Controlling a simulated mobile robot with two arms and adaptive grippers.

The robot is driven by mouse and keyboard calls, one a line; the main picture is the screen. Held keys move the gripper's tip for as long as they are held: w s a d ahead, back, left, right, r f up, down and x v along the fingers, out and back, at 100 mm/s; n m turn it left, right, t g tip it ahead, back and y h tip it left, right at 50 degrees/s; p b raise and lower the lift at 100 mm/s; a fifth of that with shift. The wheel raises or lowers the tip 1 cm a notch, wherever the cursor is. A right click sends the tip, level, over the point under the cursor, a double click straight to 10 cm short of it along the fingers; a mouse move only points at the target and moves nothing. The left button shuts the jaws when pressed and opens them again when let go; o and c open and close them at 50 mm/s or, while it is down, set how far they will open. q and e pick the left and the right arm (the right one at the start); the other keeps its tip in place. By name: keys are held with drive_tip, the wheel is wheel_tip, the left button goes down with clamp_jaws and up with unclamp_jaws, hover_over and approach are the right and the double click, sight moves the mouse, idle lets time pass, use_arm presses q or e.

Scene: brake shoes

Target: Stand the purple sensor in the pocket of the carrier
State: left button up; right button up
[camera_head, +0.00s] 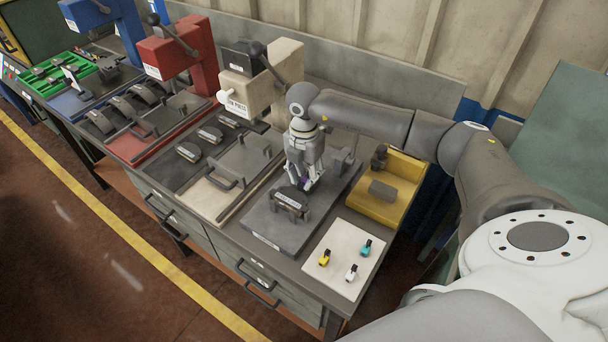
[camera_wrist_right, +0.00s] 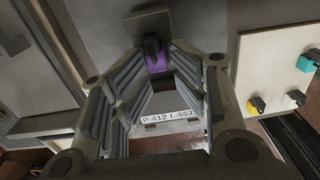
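The purple sensor (camera_wrist_right: 155,58) shows between the fingertips of my right gripper (camera_head: 305,184) and appears pinched by them. In the head view only a small purple patch of it shows. The carrier (camera_head: 290,200) is a dark curved piece with a white label, on a grey fixture plate (camera_head: 262,221). My right gripper points down just above and behind the carrier. The fingers hide the sensor's lower end and the pocket, so I cannot tell whether the sensor touches the carrier. My left gripper is not in view.
A pale tray (camera_head: 335,285) at the right front holds a yellow sensor (camera_head: 324,258), a white sensor (camera_head: 351,273) and a teal sensor (camera_head: 366,247). A yellow fixture (camera_head: 392,205) stands behind it. A beige press (camera_head: 262,85) and more brake shoes (camera_head: 188,152) stand left.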

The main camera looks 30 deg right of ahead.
sight(304, 180)
wheel_tip(304, 180, up, 12)
drive_tip(key=b, duration=0.2)
drive_tip(key=shift+f, duration=0.15)
drive_tip(key=shift+w, duration=0.1)
